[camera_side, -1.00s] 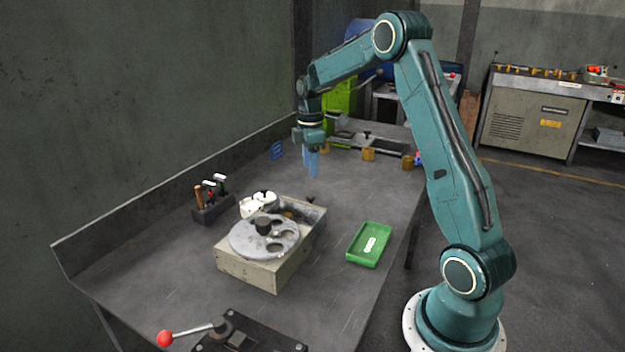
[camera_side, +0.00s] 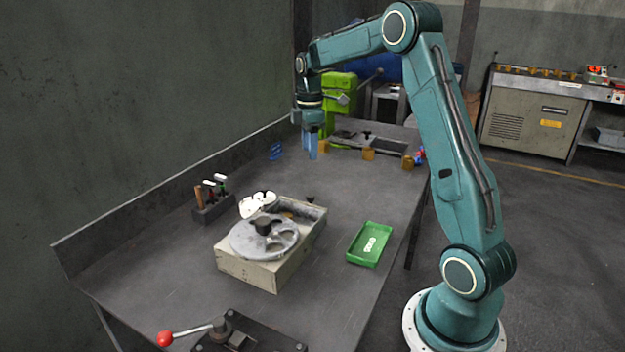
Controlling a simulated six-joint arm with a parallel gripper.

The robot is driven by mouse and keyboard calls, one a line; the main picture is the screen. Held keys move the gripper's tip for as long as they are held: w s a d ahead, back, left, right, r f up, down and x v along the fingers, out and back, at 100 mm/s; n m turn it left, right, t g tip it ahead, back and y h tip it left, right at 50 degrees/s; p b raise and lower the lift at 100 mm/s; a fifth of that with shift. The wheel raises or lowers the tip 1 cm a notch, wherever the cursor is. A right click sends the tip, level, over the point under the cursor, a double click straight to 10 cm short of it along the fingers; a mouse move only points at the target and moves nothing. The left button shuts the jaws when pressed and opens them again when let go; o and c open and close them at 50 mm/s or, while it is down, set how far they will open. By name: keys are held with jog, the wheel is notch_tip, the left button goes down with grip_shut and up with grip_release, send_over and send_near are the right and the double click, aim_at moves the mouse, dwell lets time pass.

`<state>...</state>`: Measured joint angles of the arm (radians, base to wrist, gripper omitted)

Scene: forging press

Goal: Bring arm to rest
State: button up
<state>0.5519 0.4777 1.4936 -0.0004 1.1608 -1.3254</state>
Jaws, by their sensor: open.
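My gripper (camera_side: 310,150) hangs from my arm above the far part of the grey table (camera_side: 150,270), with its blue fingers pointing down. It is open and I see nothing between the fingers. It is clear of the tabletop objects, in front of the green machine (camera_side: 342,95) at the back.
A beige box with a round holed disc (camera_side: 255,245) stands mid-table. A green tray (camera_side: 355,258) lies to its right, a tool holder (camera_side: 212,210) to its left. A red-knobbed lever (camera_side: 165,339) is at the front. Brown blocks (camera_side: 368,154) sit at the back.

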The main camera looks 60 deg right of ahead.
jog(key=s+a+r+m+t, duration=0.1)
jog(key=s+a+r+m, duration=0.1)
jog(key=s+a+r, duration=0.45)
jog(key=s+a+r+m+t, duration=0.2)
jog(key=s+a+r, duration=0.1)
jog(key=a, duration=0.7)
jog(key=s+a+f+m+t, duration=0.1)
jog(key=s+a+m, duration=0.1)
jog(key=s+a, duration=0.2)
jog(key=s+a+f+m+t, duration=0.1)
jog(key=s+a, duration=0.4)
jog(key=s, duration=0.6)
jog(key=shift+a+f+m, duration=0.25)
jog(key=shift+f+m, duration=0.15)
jog(key=shift+m, duration=0.5)
